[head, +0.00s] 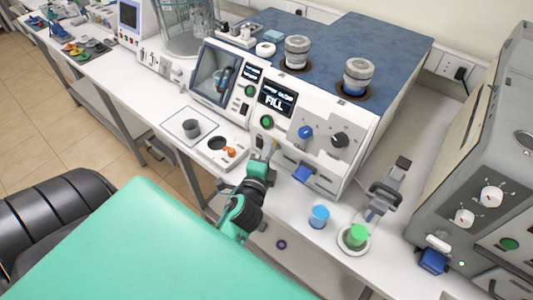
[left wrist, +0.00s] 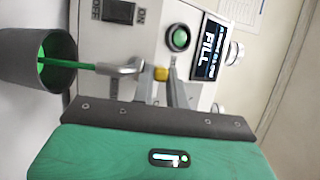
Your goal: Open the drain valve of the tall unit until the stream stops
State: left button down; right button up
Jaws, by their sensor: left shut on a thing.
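The tall unit (head: 358,133) is a white cabinet with a blue top and a lit FILL display (head: 277,99). Its drain valve has a grey spout (left wrist: 122,68) and a small yellow part (left wrist: 161,74), seen in the left wrist view. My left gripper (head: 271,149) is at the lower front of the unit; in the left wrist view (left wrist: 164,88) its fingers are shut on the yellow part. A thin green stream (left wrist: 80,65) runs from the spout into a dark grey cup (left wrist: 35,72). In the head view, my gripper hides most of the valve. My right gripper is not in view.
A grey cup (head: 192,129) and a small orange object (head: 230,152) are left of my gripper. A blue cup (head: 320,214) and a green-topped item (head: 356,236) stand to the right. A grey machine (head: 487,160) bounds the right side.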

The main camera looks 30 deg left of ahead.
pick_arm(q)
jog(key=shift+y, duration=0.3)
jog(key=c, duration=1.7)
grip_release()
